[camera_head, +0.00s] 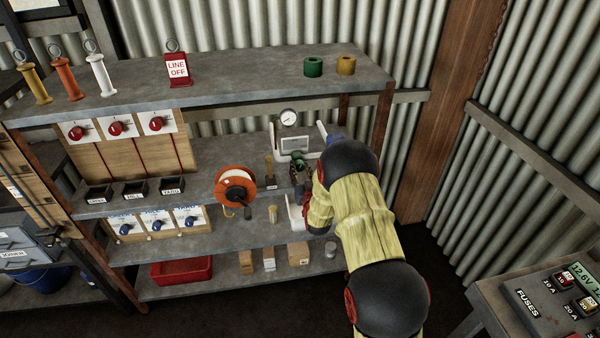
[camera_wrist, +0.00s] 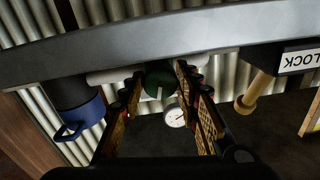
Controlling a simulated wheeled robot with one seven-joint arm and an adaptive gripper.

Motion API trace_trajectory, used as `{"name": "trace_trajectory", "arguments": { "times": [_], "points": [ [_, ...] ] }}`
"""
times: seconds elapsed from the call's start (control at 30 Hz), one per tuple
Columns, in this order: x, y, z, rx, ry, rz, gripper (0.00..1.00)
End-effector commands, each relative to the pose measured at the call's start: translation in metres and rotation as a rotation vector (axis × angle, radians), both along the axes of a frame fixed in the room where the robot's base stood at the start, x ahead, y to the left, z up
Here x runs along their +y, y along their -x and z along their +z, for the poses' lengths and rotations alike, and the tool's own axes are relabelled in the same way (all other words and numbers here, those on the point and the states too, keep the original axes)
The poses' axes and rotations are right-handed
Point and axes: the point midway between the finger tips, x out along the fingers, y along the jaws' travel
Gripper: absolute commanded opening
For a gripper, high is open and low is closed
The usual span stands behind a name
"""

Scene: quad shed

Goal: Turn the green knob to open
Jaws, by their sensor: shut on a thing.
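The green knob (camera_head: 299,157) is on the middle shelf, below the white fitting with the round gauge. In the wrist view the dark green knob (camera_wrist: 160,76) is between the two fingers, with a pale mark on its face. My gripper (camera_wrist: 160,86) is shut on it, one finger on each side. In the head view my gripper (camera_head: 299,173) is at the knob, partly hidden by my yellow arm. The round white gauge (camera_head: 289,118) also shows in the wrist view (camera_wrist: 174,116), just beyond the fingers.
A blue-handled part (camera_wrist: 78,118) is beside the knob in the wrist view. An orange reel (camera_head: 235,186) stands left of my gripper. The grey shelf edge (camera_wrist: 215,37) crosses close by.

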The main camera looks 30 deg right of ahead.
Motion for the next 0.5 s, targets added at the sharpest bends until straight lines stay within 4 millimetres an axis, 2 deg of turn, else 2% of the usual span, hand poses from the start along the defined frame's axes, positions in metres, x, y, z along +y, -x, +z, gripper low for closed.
{"name": "trace_trajectory", "arguments": {
  "times": [0.5],
  "points": [
    [0.0002,-0.0005,-0.0015,-0.137,-0.469,0.0,0.07]
  ]
}}
